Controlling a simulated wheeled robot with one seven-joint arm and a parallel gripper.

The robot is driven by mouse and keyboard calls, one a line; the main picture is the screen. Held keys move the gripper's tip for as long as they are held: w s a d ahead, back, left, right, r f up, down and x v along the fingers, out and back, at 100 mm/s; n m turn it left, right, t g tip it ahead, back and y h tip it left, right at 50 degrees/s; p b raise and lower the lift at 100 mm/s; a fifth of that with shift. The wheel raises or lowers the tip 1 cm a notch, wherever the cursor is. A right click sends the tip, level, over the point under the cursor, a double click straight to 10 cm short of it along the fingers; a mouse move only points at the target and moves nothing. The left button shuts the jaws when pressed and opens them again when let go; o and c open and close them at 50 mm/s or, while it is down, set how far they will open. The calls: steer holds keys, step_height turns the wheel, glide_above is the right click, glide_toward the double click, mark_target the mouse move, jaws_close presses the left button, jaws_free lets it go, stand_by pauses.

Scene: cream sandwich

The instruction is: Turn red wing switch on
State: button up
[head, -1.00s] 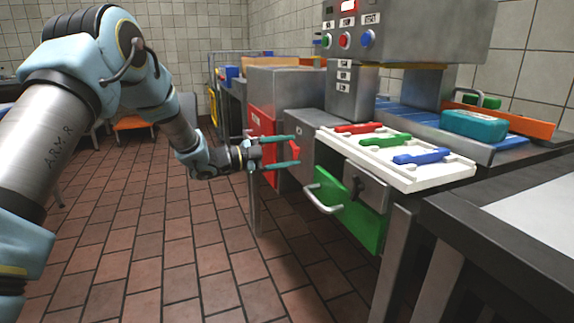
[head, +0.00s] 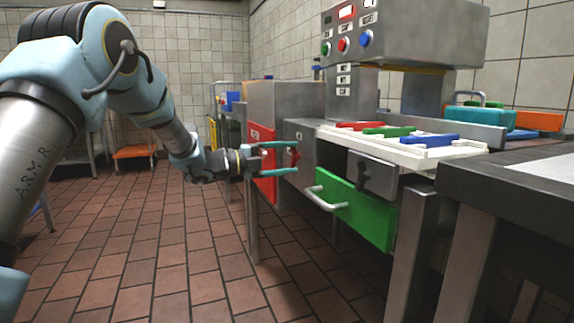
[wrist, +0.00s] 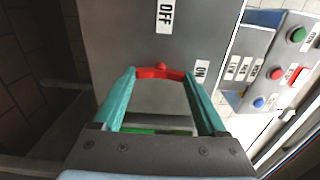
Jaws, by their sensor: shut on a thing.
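The red wing switch (wrist: 160,73) sits on a grey metal box face (wrist: 115,30). In the wrist view an OFF label (wrist: 165,15) is above it and an ON label (wrist: 201,72) is to its right. My gripper (wrist: 162,78) has its teal fingers shut on the switch, one at each end. In the head view my gripper (head: 298,157) reaches from the left to the grey box, with the switch (head: 294,157) between its fingertips. A small red nub at the switch's middle points up towards the OFF label.
A green drawer (head: 362,212) with a pale handle stands open right of the switch box. Above it a white tray (head: 440,155) holds red, green and blue pieces. A red panel (head: 264,165) lies left of the switch.

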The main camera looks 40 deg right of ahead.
steer(key=shift+f, duration=0.1)
stand_by(0.3)
steer(key=o, duration=1.3)
steer(key=p+v, duration=0.1)
steer(key=v, duration=0.9)
steer(key=shift+w+a, duration=0.15)
steer(key=shift+a, duration=0.25)
